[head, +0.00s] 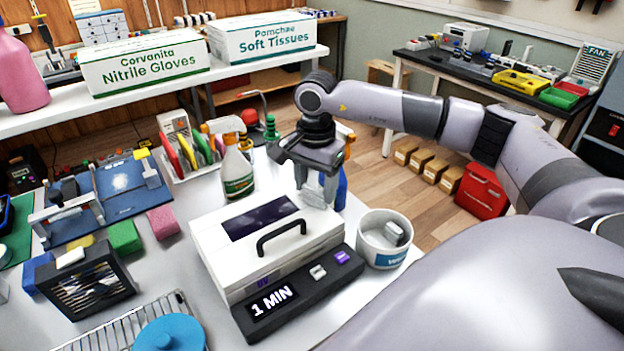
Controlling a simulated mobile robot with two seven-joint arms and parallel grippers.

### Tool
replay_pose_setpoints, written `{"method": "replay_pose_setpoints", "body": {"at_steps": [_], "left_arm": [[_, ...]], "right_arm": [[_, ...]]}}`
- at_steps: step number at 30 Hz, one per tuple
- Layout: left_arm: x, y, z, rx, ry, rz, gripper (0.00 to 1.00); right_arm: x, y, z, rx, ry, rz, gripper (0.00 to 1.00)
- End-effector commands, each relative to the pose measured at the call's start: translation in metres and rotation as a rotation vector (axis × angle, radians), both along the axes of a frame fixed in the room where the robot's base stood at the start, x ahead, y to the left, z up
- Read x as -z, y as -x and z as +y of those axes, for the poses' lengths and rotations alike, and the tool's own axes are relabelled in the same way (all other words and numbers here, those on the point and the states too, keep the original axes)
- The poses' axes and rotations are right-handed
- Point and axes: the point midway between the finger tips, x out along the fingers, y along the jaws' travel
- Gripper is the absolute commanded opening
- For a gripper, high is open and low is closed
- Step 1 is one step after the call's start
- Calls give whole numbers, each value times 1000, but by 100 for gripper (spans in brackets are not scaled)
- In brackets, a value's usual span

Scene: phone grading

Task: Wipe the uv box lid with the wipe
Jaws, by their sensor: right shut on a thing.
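The white UV box (238,262) stands on the workbench with its lid (290,253) down. The lid has a dark window and a black handle (281,236). My right gripper (318,192) points down at the lid's back right corner. It is shut on a small pale thing, which looks like the wipe and is mostly hidden between the fingers. I cannot tell whether it touches the lid. My left gripper is not in view.
A white tub (384,240) holding a grey item stands right of the box. A spray bottle (236,165) stands behind it. A blue mat (110,198), coloured sponges (124,237) and a wire rack (110,327) lie left. A shelf (160,96) with boxes crosses the back.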

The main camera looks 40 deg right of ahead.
Motion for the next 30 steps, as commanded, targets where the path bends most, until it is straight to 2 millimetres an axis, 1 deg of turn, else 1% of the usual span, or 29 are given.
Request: {"method": "replay_pose_setpoints", "body": {"at_steps": [6, 9, 13, 23, 30], "left_arm": [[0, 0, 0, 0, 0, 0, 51], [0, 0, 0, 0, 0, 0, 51], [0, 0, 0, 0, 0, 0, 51], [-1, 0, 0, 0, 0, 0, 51], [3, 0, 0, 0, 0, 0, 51]], "right_arm": [[1, 20, 2, -1, 0, 1, 36], [1, 27, 3, -2, 0, 1, 36], [1, 31, 3, 0, 0, 1, 36], [0, 28, 16, -1, -1, 1, 36], [1, 8, 14, 1, -2, 0, 36]]}}
